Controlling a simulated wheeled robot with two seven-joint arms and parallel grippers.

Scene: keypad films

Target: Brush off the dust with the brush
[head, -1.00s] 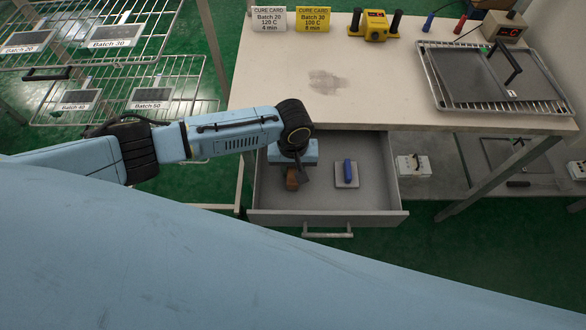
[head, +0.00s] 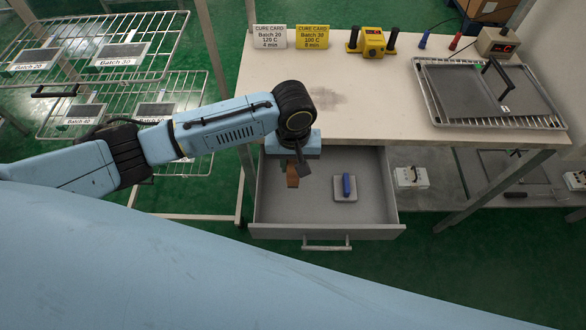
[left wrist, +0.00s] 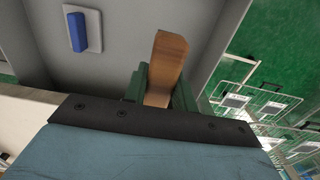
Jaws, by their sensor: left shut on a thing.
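My left gripper (head: 293,168) is above the left part of the open drawer, pointing down, shut on the brush (head: 292,180). Only the brush's brown wooden end shows below the gripper in the head view. In the left wrist view the brush (left wrist: 167,60) stands out between the green fingers as a brown block; its bristles cannot be made out. The dust (head: 328,97) is a grey smudge on the pale bench top, behind and to the right of the gripper. My right gripper is not in view.
The open drawer (head: 375,215) also holds a white pad with a blue handle (head: 346,186). On the bench (head: 400,100) are two cure cards (head: 312,37), a yellow device (head: 373,42) and a wire rack with a dark tray (head: 490,90). Shelving racks (head: 90,70) stand at left.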

